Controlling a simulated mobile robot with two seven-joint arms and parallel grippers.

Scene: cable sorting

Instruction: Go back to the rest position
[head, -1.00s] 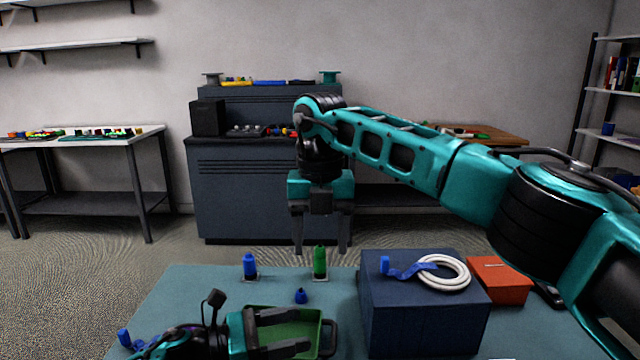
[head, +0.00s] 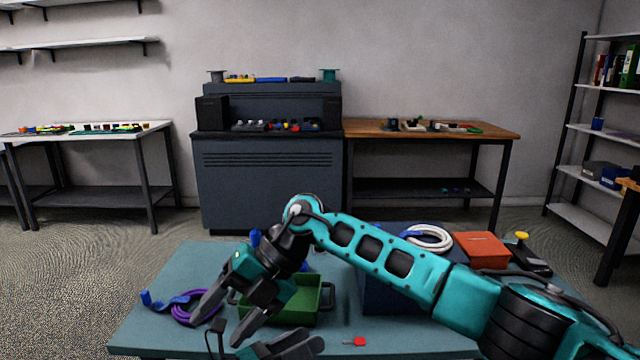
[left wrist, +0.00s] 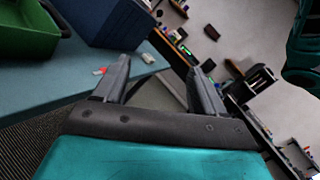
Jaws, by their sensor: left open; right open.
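My right gripper (head: 216,331) is open and empty. It hangs tilted down over the left part of the table, in front of the green tray (head: 325,302) and close to the purple cable coil (head: 182,313). My left gripper (head: 316,342) sits low at the table's front edge, partly cut off by the picture's bottom. In the left wrist view its two fingers (left wrist: 160,64) are spread with nothing between them. My right forearm crosses in front of the blue box (head: 376,293) and hides much of it.
A white cable coil (head: 430,236) lies on the blue box, with an orange-red box (head: 482,249) beside it. A small red connector (head: 359,341) lies near the table's front edge. A blue connector (head: 255,238) is partly hidden behind my right wrist. The right front tabletop is partly covered by my arm.

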